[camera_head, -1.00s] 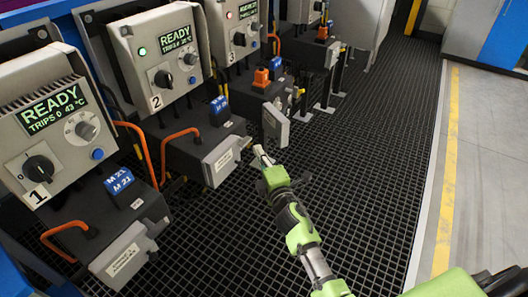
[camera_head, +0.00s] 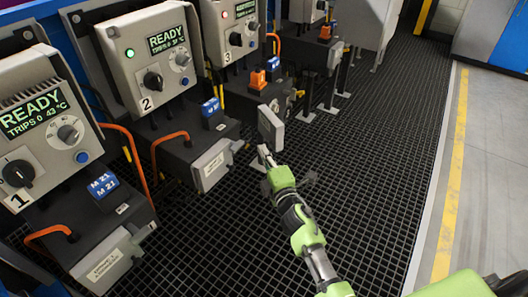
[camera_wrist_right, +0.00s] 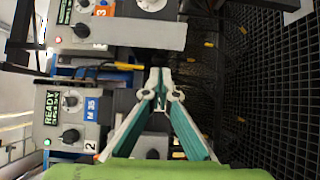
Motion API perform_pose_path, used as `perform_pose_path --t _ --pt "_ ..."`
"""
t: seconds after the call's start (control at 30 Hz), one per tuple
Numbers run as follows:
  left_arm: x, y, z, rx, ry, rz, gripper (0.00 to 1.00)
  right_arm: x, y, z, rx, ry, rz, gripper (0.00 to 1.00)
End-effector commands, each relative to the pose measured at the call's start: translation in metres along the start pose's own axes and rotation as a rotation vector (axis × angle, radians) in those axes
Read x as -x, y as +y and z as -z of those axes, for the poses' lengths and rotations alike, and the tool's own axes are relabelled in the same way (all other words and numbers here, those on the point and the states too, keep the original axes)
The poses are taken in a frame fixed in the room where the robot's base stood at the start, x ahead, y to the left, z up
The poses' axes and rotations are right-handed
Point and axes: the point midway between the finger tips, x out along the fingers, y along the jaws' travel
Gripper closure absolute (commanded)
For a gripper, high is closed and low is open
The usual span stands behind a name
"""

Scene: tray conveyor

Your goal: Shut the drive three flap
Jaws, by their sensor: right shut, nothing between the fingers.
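The drive three flap (camera_head: 271,127) is a grey plate standing open, tilted out from the front of the dark motor block (camera_head: 256,97) below control box 3 (camera_head: 236,32). My right gripper (camera_head: 264,150) is shut and empty. Its tips are just below the flap's lower edge in the head view; I cannot tell whether they touch it. In the right wrist view, the shut fingers (camera_wrist_right: 160,74) point toward a grey panel beside control box 3, which may be the flap. My left gripper is not in view.
Control box 2 (camera_head: 119,55) and its closed flap (camera_head: 212,166) stand to the left. Control box 1 (camera_head: 25,95) and its flap (camera_head: 108,267) are nearer. Metal posts (camera_head: 328,95) stand beyond the flap. The black grated floor (camera_head: 360,190) on the right is clear.

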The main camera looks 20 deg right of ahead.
Motion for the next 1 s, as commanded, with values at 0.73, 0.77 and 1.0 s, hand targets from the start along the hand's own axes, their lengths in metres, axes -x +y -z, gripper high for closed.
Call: perform_pose_path --t 0.73,0.77,1.0 --pt "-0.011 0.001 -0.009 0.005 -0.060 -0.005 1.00 0.002 0.001 -0.012 0.004 0.175 -0.005 1.00" --pt "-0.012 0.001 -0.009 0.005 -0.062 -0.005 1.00 0.002 0.001 -0.013 0.004 0.179 -0.005 1.00" --pt "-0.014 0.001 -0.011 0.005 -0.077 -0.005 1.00 0.006 0.001 -0.024 0.002 0.227 0.000 1.00"
